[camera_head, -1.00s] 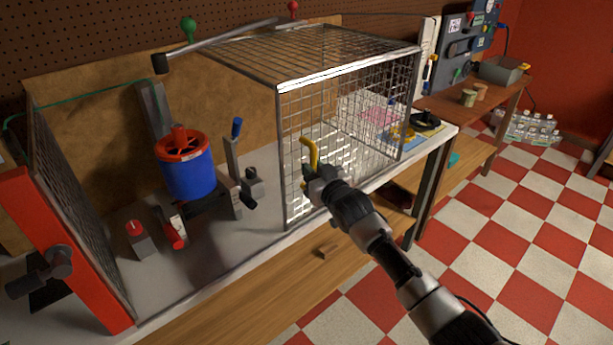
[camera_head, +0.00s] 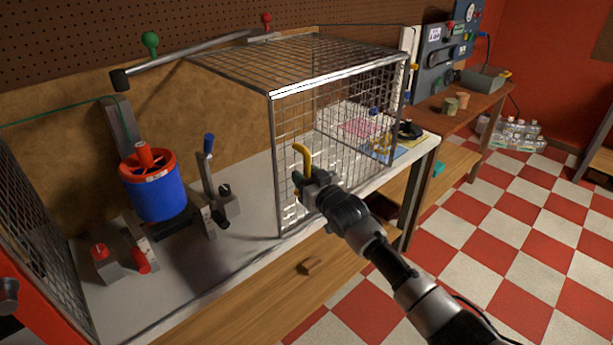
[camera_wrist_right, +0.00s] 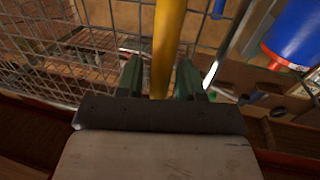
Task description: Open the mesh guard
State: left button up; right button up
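The mesh guard (camera_head: 340,72) is a grey wire cage standing on the bench, with a yellow handle (camera_head: 304,156) at its front left. The blue and red ducted rotor (camera_head: 155,188) stands to the left, outside the cage. My right gripper (camera_head: 308,180) is at the lower part of the handle. In the right wrist view, the yellow handle (camera_wrist_right: 168,45) passes between the two green fingers of my right gripper (camera_wrist_right: 160,78). Narrow gaps seem to show beside the handle, so the fingers look open around it. My left gripper is not in view.
A red-framed mesh panel (camera_head: 45,255) stands at the left end. A lever with a blue grip (camera_head: 208,145) and red knobs (camera_head: 99,251) stand on the bench between panel and cage. A grey rail (camera_head: 180,66) runs behind.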

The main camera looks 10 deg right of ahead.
jog(key=shift+o, duration=0.3)
jog(key=shift+s, duration=0.1)
jog(key=shift+s+d, duration=0.1)
jog(key=shift+s, duration=0.05)
jog(key=b+v, duration=0.2)
jog(key=v, duration=0.8)
jog(key=shift+s, duration=0.15)
